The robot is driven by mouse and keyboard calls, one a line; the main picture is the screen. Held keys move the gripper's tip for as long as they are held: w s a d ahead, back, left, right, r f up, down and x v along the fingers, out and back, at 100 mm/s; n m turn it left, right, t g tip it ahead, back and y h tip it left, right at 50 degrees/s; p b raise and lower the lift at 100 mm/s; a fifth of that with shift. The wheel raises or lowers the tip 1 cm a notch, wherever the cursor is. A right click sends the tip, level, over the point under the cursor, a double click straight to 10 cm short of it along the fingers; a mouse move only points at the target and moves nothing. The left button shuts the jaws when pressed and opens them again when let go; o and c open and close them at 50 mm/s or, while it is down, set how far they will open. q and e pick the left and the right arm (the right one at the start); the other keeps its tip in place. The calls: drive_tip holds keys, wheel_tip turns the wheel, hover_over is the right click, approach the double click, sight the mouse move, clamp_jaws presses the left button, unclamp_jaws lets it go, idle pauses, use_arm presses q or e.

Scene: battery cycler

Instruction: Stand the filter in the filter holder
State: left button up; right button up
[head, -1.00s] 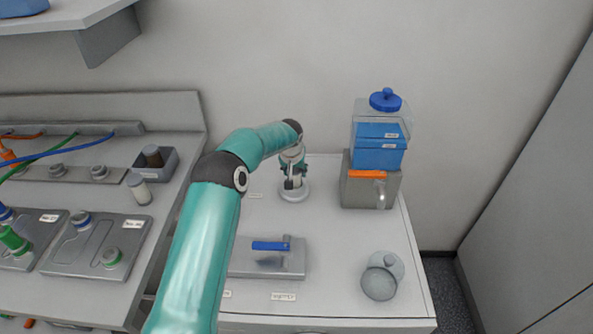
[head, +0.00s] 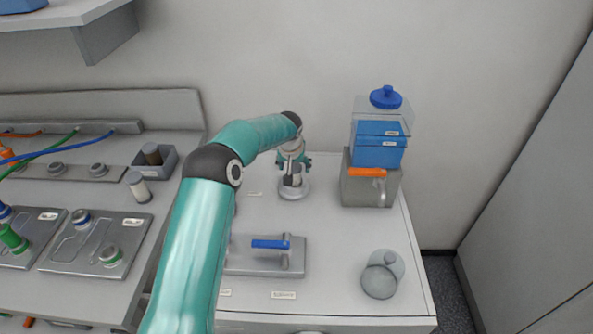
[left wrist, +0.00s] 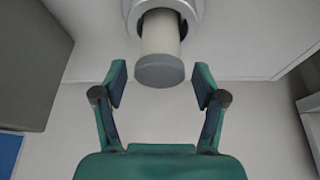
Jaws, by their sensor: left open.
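A pale cylindrical filter with a grey end cap (left wrist: 160,55) stands with one end in a round grey holder (left wrist: 125,8) in the left wrist view. In the head view, the holder's round base (head: 293,192) sits at the back of the right-hand bench, and the filter is mostly hidden by my gripper. My left gripper (head: 293,172) is just above the base. In the left wrist view its fingers (left wrist: 160,84) are spread to either side of the filter's capped end, with a gap on both sides. My right gripper is not in view.
A grey box with blue containers (head: 371,185) stands to the right. A plate with a blue handle (head: 265,258) and a round grey lidded item (head: 381,277) are nearer. On the left bench are a capped cylinder (head: 138,187), an open grey bin (head: 170,163) and metal trays (head: 75,262).

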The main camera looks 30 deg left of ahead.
use_arm(q)
drive_tip(key=b+v, duration=0.1)
drive_tip(key=v, duration=0.8)
drive_tip(key=shift+r, duration=0.2)
drive_tip(key=shift+s+d, duration=0.1)
